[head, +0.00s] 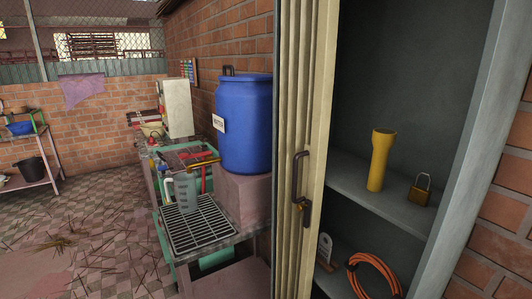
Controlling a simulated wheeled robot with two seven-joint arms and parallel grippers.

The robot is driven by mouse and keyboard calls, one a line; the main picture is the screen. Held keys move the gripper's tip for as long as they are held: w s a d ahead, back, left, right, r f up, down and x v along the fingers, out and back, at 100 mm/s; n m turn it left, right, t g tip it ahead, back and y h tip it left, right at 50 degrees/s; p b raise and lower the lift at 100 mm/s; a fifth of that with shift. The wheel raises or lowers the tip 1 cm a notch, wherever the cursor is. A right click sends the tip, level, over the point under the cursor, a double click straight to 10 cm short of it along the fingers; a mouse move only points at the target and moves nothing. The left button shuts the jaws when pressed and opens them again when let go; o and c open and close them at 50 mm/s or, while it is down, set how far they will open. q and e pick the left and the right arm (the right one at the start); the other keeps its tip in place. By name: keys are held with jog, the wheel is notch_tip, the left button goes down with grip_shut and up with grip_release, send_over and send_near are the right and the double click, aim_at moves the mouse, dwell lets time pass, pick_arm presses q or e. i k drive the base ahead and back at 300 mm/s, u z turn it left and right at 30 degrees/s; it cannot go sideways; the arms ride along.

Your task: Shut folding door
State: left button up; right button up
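The folding door (300,130) is a cream, pleated panel bunched up at the left side of a grey cabinet (462,170). It stands open, and the inside of the cabinet shows to its right. Neither of my grippers shows in the head view.
Inside the cabinet are a yellow flashlight (380,160), a brass padlock (420,190) and an orange coiled cable (374,277). Left of the door, a blue barrel (244,125) and a clear jug (183,190) stand by a metal grate (198,228). Open tiled floor (80,240) lies further left.

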aim_at(315, 154)
jog(key=u, duration=1.7)
jog(key=i, duration=1.95)
jog(key=z, duration=3.15)
